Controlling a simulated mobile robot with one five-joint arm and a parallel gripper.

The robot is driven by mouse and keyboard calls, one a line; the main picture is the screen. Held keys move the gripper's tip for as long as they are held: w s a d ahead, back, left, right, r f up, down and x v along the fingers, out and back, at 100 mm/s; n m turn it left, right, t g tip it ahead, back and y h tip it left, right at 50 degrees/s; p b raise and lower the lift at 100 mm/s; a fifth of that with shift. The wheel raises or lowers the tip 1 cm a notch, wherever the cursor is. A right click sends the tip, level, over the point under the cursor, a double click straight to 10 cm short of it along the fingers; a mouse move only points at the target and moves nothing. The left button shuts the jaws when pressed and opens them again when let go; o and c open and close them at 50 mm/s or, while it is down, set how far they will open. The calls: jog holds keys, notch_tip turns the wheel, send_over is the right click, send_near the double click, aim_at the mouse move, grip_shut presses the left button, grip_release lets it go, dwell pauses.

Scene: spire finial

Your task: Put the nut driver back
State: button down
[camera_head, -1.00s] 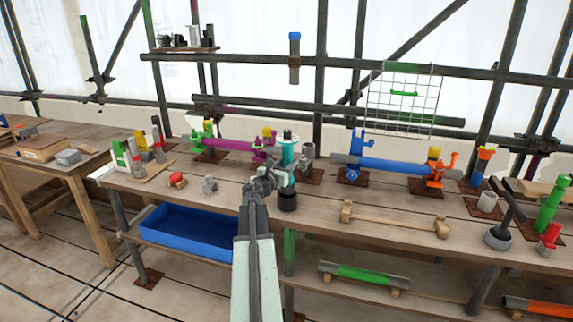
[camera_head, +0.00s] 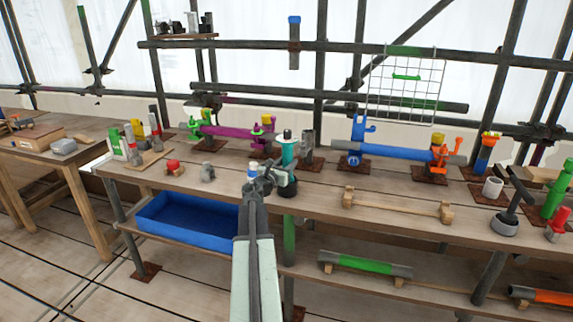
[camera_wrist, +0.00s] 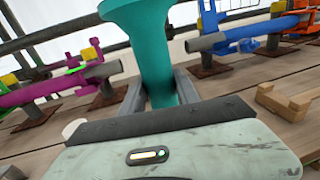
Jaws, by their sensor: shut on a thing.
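The teal tool (camera_head: 288,153), which I take to be the nut driver, is upright with a black top and a wide black lower end. In the head view it stands over the middle of the bench, and I cannot tell whether its lower end touches the wood. My gripper (camera_head: 282,178) is shut on it. In the wrist view the teal shaft (camera_wrist: 151,55) flares toward the top, with one finger of my gripper (camera_wrist: 160,92) on each side. Its lower part is hidden there behind my gripper's body.
Just right of the tool, a grey upright tube (camera_head: 307,146) stands on a rusty plate. The purple pipe (camera_head: 225,131) is on the left and the blue pipe (camera_head: 400,154) on the right. A wooden cradle (camera_head: 396,205) lies in front. A blue tray (camera_head: 186,220) sits below the bench top.

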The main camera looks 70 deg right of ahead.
jog(key=shift+c, duration=1.1)
grip_release()
jog(key=shift+f, duration=0.15)
jog(key=shift+f+b, duration=0.5)
jog(key=shift+b, duration=0.1)
jog(key=shift+a, duration=0.1)
jog(key=a, duration=0.8)
jog(key=shift+w+a, duration=0.4)
jog(key=shift+w, duration=0.05)
